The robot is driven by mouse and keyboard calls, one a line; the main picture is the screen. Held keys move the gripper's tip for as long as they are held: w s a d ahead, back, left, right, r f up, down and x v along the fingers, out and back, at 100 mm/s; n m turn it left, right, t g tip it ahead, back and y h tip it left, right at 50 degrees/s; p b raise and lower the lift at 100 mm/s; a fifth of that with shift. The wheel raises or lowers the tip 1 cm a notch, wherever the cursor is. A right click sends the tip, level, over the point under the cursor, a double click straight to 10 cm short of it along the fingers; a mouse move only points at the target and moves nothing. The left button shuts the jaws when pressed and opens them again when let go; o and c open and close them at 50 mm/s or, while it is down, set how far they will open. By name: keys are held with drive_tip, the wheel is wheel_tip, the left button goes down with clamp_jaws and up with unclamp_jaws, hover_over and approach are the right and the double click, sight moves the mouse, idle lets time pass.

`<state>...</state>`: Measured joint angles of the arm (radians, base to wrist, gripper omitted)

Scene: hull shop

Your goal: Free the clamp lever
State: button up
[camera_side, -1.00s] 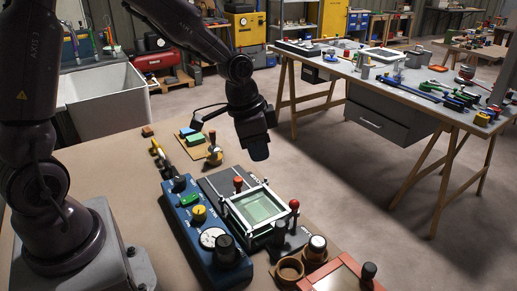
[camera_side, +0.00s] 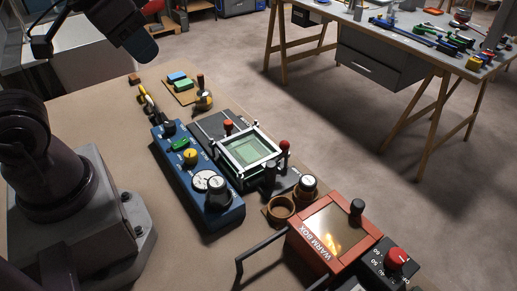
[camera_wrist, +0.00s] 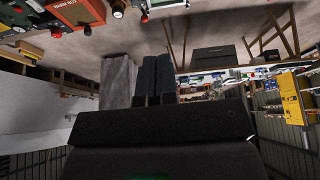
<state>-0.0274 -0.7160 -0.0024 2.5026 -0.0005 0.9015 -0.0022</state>
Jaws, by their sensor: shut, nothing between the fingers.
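A black fixture (camera_side: 200,133) on the bench carries a pale square frame (camera_side: 277,152) around a greenish glass pane (camera_side: 250,152). A red-knobbed post (camera_side: 228,126) stands at its far left and another red-knobbed post (camera_side: 284,148) at its right. I cannot tell which part is the clamp lever; no label shows which. My gripper (camera_side: 145,52) is high at the top left of the side view, beyond and apart from the fixture. In the wrist view its two dark fingers (camera_wrist: 154,75) are side by side, shut and empty.
A blue control box (camera_side: 222,218) stands left of the fixture. A red warm box (camera_side: 300,245) with a black handle and a dial unit (camera_side: 378,268) are in front. Brown rings (camera_side: 281,208) lie between. Bare bench lies at left. A second table (camera_side: 420,65) stands behind.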

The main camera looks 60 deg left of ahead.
drive_tip(key=o, duration=0.3)
drive_tip(key=shift+d+r, duration=0.15)
drive_tip(key=shift+r, duration=0.1)
drive_tip(key=o, duration=0.5)
drive_tip(key=shift+g, duration=0.9)
drive_tip(key=w+f, duration=0.2)
drive_tip(key=f, duration=0.1)
drive_tip(key=shift+w+d+f, duration=0.2)
drive_tip(key=shift+w, duration=0.1)
drive_tip(key=n+h, duration=0.3)
drive_tip(key=n, duration=0.7)
approach(283, 142)
drive_tip(key=x, duration=0.9)
drive_tip(key=shift+w+f, duration=0.1)
drive_tip(key=shift+f, duration=0.15)
